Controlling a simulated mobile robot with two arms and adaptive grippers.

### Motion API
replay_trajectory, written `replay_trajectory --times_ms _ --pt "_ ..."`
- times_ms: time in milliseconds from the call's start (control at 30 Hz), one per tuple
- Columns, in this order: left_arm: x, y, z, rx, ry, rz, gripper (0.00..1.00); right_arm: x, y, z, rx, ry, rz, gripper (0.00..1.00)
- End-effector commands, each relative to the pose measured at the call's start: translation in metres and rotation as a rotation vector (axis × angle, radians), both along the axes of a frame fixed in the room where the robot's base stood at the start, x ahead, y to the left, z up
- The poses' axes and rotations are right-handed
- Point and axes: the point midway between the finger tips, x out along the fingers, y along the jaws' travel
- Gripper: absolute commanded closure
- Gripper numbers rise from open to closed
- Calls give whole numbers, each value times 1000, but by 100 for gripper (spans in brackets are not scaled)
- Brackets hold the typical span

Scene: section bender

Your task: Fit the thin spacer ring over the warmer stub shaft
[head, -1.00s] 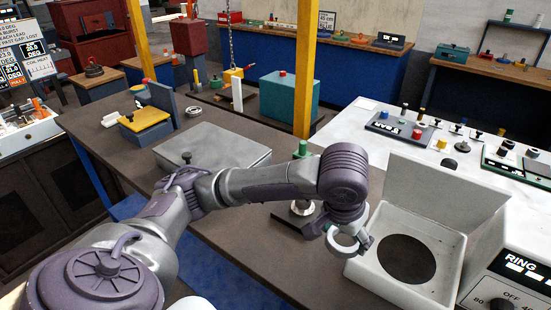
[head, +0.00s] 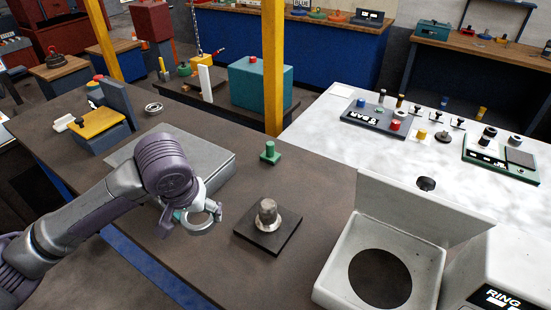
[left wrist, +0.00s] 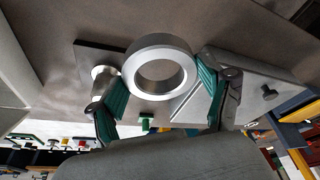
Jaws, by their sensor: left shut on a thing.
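A bright metal ring (head: 203,218) is held in my left gripper (head: 198,211), over the bench to the left of a stub shaft. In the left wrist view the ring (left wrist: 141,83) sits between the two green finger pads of the gripper (left wrist: 160,92), and its hole is empty. The stub shaft (head: 267,212) is a short silver post with a wider collar, upright on a dark square plate (head: 280,240). It also shows in the left wrist view (left wrist: 104,78), left of the ring. The ring is apart from the shaft. My right gripper is not in view.
A white open box (head: 336,262) with a dark round plate stands right of the shaft, beside a control unit marked RING (head: 500,280). A small green post (head: 270,153) stands behind the shaft. A flat grey slab (head: 215,150) lies behind my left arm.

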Motion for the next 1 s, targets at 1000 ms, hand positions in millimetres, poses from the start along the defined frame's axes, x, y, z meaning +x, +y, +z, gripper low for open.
replay_trajectory --times_ms 1000 --pt "94 -154 25 -1 -1 -63 62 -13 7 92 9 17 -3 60"
